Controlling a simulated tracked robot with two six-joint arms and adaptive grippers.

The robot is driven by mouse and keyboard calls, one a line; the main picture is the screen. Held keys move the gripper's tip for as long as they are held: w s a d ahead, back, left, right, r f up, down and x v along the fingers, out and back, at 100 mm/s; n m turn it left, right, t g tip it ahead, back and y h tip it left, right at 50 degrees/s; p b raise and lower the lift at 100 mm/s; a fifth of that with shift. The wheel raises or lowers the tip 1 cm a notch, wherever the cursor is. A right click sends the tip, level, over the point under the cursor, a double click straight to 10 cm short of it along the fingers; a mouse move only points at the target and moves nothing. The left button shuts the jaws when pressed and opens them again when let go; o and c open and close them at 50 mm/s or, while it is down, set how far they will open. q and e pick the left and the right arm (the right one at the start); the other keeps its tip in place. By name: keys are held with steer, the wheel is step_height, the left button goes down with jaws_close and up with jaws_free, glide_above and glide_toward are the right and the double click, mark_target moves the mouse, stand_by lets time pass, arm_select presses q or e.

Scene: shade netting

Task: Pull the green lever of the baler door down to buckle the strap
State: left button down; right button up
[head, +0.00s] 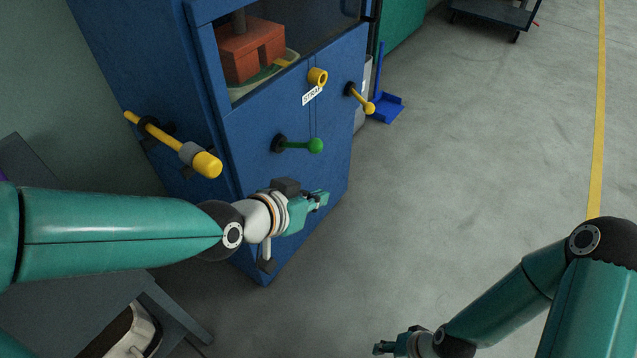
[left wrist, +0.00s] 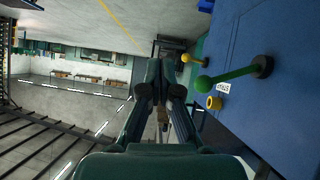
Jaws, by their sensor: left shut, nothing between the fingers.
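The green lever (head: 298,145) sticks out from the blue baler door (head: 290,180) on a dark pivot, roughly level, with its ball end to the right. In the left wrist view the green lever (left wrist: 232,76) is right of the fingers, its ball close to the right finger but not between the fingers. My left gripper (head: 322,199) is shut and empty, below the lever in the head view; its fingers also show in the left wrist view (left wrist: 164,65). My right gripper (head: 383,348) is low at the bottom edge, away from the baler; its fingers are too small to judge. No strap can be made out.
A yellow ring knob (head: 317,77) and a white label (head: 311,95) are above the green lever. A yellow-tipped lever (head: 362,99) is to its right, a thick yellow handle (head: 170,143) to its left. The floor (head: 470,150) to the right is clear.

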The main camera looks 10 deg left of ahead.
arm_select(q)
steer(key=s+a+f+n+g+y, duration=0.1)
steer(key=s+a+f+g, duration=0.2)
steer(key=f, duration=0.8)
steer(key=s+a+f+n+g+y, duration=0.1)
steer(key=s+a+f+n+g, duration=0.1)
steer(key=f, duration=1)
steer(key=s+f+n+g, duration=0.2)
steer(key=s+f+g, duration=0.2)
steer(key=s+f, duration=0.8)
step_height(320, 180, up, 27)
steer(key=w+n+p, duration=0.1)
steer(key=p, duration=2.5)
steer(key=shift+w+d+f, duration=0.2)
steer(key=shift+w+d, duration=0.05)
steer(key=shift+w, duration=0.1)
